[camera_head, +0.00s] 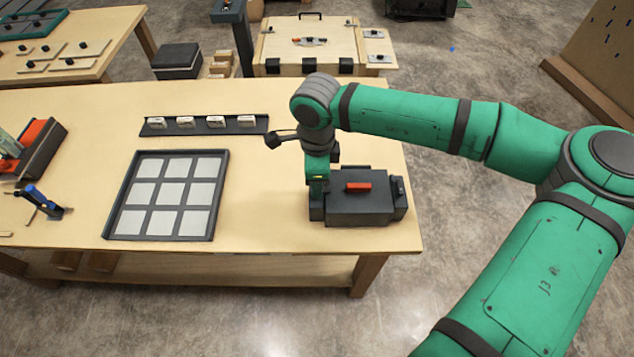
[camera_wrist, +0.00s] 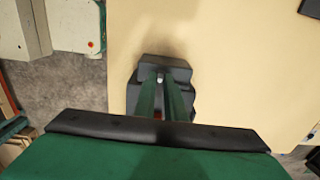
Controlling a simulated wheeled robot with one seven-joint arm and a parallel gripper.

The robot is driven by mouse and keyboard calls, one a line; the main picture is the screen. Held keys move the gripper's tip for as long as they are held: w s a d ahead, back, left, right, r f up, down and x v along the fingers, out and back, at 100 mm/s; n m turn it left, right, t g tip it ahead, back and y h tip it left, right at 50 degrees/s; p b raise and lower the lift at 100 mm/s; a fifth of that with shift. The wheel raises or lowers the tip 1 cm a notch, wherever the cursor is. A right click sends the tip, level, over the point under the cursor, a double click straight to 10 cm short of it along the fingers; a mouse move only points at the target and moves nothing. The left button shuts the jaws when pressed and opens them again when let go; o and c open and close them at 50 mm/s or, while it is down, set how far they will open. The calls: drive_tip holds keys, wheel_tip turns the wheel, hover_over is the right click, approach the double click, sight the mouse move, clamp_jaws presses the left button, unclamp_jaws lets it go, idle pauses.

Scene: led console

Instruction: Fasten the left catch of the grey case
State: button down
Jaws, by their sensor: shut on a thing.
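The grey case (camera_head: 365,208) is dark, with a red handle (camera_head: 357,186) on its lid, and stands near the right end of the wooden table. The lid looks down. My gripper (camera_head: 317,198) points down at the case's left end. In the wrist view my gripper (camera_wrist: 160,83) has its two green fingers close together over the case (camera_wrist: 178,66), with a small pale spot between the tips. It is shut on the left catch, which the fingers mostly hide. A dark fitting (camera_head: 399,192) shows at the case's right end.
A dark tray with pale square tiles (camera_head: 120,195) lies left of the case. A dark rack (camera_head: 205,131) with several small pale blocks is behind it. A blue-and-black tool (camera_head: 42,203) stands far left. The table's front and right edges are near the case.

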idle(0.4)
drive_tip(key=c, duration=1.8)
unclamp_jaws()
drive_tip(key=shift+r, duration=0.1)
wheel_tip(320, 180, up, 11)
drive_tip(key=shift+f, duration=0.15)
